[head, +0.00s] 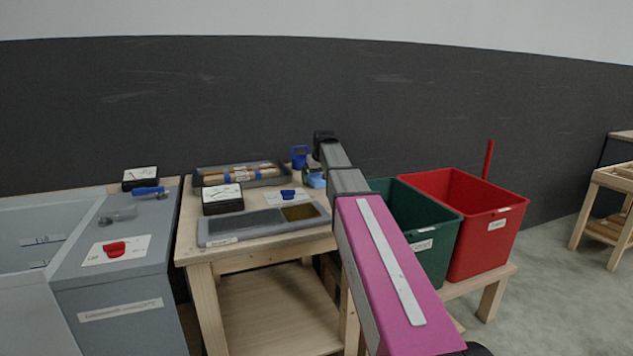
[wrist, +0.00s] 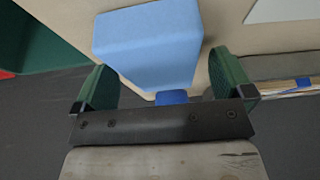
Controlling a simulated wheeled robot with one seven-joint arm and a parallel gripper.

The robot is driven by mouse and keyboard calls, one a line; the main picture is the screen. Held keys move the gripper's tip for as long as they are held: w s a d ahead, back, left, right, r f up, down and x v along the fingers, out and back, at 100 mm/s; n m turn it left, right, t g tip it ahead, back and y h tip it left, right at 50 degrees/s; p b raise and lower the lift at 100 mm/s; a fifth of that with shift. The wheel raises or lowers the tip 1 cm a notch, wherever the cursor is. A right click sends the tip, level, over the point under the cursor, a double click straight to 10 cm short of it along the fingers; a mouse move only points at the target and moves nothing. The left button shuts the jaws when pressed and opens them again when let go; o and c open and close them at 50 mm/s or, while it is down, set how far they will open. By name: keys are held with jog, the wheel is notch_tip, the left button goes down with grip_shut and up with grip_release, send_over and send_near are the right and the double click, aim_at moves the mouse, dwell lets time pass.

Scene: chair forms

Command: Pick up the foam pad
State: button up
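The foam pad (wrist: 150,45) is a light blue block in the wrist view, on a pale wooden surface. In the head view, a small part of the pad (head: 316,181) shows at the back right of the wooden table, beside my arm. My gripper (wrist: 163,62) is open, with its two green finger pads spread wide. The pad lies between and beyond the fingertips, and I see no grip on it. A darker blue piece (wrist: 172,97) shows below the pad; its link to the pad is unclear. In the head view my arm hides much of this spot.
The wooden table (head: 225,258) also holds a grey tray (head: 265,224), a tray of brushes (head: 241,174), a black box (head: 222,200) and a blue holder (head: 299,157). A green bin (head: 430,232) and a red bin (head: 487,235) stand right. A grey cabinet (head: 120,285) stands left.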

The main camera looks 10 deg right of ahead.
aim_at(315, 175)
jog(key=c, duration=0.9)
jog(key=shift+c, duration=0.2)
jog(key=shift+r, duration=0.1)
notch_tip(315, 175, up, 4)
jog(key=shift+r, duration=0.2)
jog(key=a+r, duration=0.6)
jog(key=a, duration=0.5)
jog(key=shift+w+a+r, duration=0.25)
jog(key=shift+w+a, duration=0.1)
jog(key=shift+o, duration=0.3)
